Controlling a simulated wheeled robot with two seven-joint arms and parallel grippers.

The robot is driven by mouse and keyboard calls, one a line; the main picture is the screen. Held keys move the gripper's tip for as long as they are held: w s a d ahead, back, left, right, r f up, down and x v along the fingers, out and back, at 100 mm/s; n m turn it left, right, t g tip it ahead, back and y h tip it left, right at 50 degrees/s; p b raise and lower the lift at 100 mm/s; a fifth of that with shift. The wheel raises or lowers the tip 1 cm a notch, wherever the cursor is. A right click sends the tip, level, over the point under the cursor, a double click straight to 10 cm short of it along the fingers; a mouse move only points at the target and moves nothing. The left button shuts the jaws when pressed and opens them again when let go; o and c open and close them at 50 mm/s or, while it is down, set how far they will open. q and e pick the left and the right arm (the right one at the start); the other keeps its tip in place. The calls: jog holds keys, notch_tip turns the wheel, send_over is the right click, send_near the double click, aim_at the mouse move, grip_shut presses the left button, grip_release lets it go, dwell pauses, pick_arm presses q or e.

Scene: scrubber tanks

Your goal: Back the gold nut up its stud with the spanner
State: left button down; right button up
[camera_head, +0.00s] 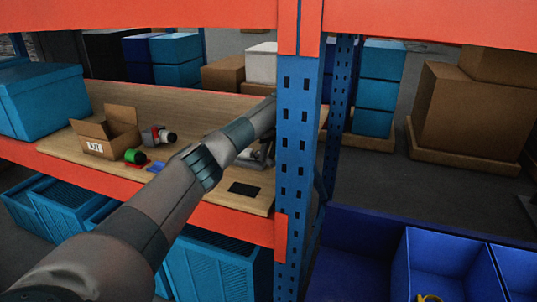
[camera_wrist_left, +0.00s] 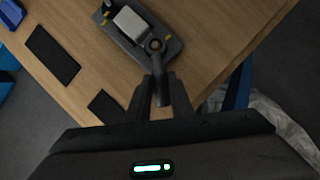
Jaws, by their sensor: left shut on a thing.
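In the left wrist view my left gripper (camera_wrist_left: 159,80) is shut on the handle of a dark grey spanner (camera_wrist_left: 157,62). The spanner's ring end lies at the edge of a grey fixture (camera_wrist_left: 165,22), which carries a pale metal block (camera_wrist_left: 130,23) and yellow marks. I cannot tell whether the ring is seated around a nut. I cannot make out the gold nut or its stud. In the head view my left arm reaches across the shelf, and its gripper is hidden behind the blue upright. Part of the fixture (camera_head: 258,155) shows below the arm. My right gripper is not in view.
The blue upright (camera_head: 300,130) and orange beams frame the wooden shelf (camera_head: 205,112). An open carton (camera_head: 100,145), a small grey-and-red part (camera_head: 158,136), a green roll (camera_head: 136,156) and a dark pad (camera_head: 244,189) lie on it. Blue bins (camera_head: 440,265) stand at lower right.

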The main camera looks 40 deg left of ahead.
pick_arm(q)
jog(key=shift+s, duration=0.1)
jog(key=shift+s+a+m+t, duration=0.2)
jog(key=shift+s+m+t, duration=0.1)
jog(key=shift+m, duration=0.4)
jog(key=shift+r+p, duration=0.65)
jog(key=shift+r, duration=0.25)
jog(key=shift+r+p, duration=0.4)
jog(key=shift+r, duration=0.35)
jog(key=c, duration=2.5)
grip_release()
jog(key=shift+d, duration=0.1)
grip_shut()
